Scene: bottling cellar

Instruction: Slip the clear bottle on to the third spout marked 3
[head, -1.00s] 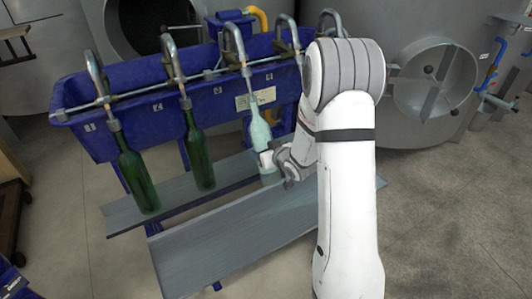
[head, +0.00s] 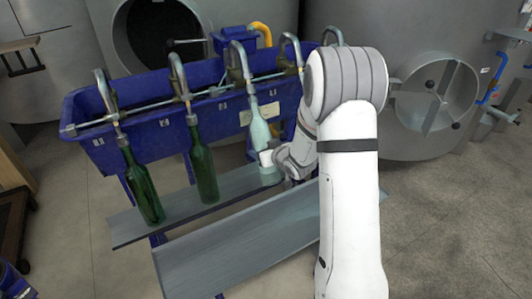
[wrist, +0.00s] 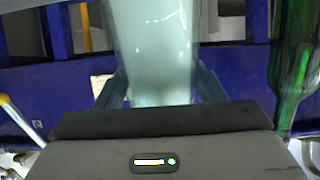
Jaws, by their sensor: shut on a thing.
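The clear, pale blue-green bottle (head: 259,130) stands nearly upright in the head view, its neck in line with the third spout (head: 240,62). Its mouth meets the lower end of that spout; I cannot tell how far the tip is inside. Its base is close to the shelf; whether it touches is unclear. My gripper (head: 267,159) is shut around the lower body of the bottle, from the right. In the wrist view the bottle (wrist: 152,35) fills the top middle between the fingers, and its mouth is out of view.
Green bottles hang on the first (head: 142,182) and second (head: 203,165) spouts; one also shows at right in the wrist view (wrist: 294,60). The blue trough (head: 150,140) is behind, and the grey shelf (head: 180,208) below. The fourth spout (head: 291,50) is empty.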

